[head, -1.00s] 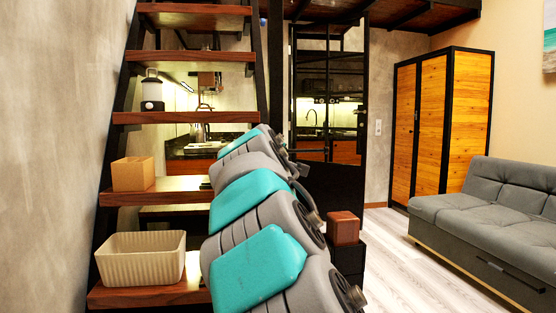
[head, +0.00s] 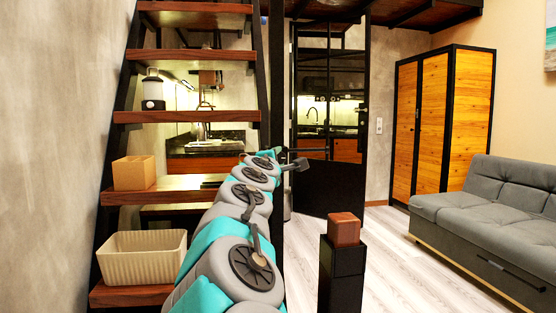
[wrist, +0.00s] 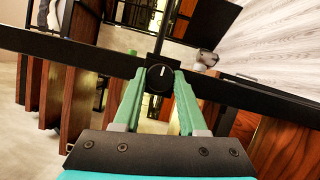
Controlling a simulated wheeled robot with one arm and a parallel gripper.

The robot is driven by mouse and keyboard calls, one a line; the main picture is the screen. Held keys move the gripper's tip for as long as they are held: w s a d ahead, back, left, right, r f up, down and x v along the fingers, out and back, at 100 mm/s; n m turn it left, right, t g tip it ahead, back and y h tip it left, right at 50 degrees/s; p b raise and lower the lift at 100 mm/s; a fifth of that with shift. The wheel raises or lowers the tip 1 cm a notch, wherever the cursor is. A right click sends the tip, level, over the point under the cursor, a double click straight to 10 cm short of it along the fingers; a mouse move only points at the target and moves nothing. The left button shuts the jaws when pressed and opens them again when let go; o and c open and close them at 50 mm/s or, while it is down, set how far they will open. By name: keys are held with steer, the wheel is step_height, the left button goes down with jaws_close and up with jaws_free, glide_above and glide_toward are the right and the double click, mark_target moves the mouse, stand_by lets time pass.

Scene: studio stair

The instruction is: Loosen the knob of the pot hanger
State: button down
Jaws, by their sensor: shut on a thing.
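The pot hanger's round black knob (wrist: 160,77) has a white line on its face, which stands nearly upright in the wrist view. It sits in front of a long black beam (wrist: 70,52) that crosses the picture at a slant. A thin black rod (wrist: 161,35) rises above the knob and looks like part of the hanger. My gripper (wrist: 159,75) has two green fingers, one on each side of the knob, shut on it. In the head view my arm runs up beside the stair and hides the gripper and the knob.
Wooden stair treads (head: 190,116) hold a lantern (head: 153,93), a tan box (head: 134,173) and a ribbed cream basket (head: 142,257). A reddish-brown block (head: 344,229) stands on a black post (head: 342,275). A grey sofa (head: 480,205) is at the right, with clear floor before it.

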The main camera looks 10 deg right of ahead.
stand_by(0.5)
steer(key=shift+c, duration=2.3)
jaws_free()
steer(key=shift+s+a, duration=0.1)
steer(key=v, duration=0.7)
steer(key=shift+s+b, duration=0.25)
steer(key=shift+b, duration=0.1)
steer(key=shift+a, duration=0.1)
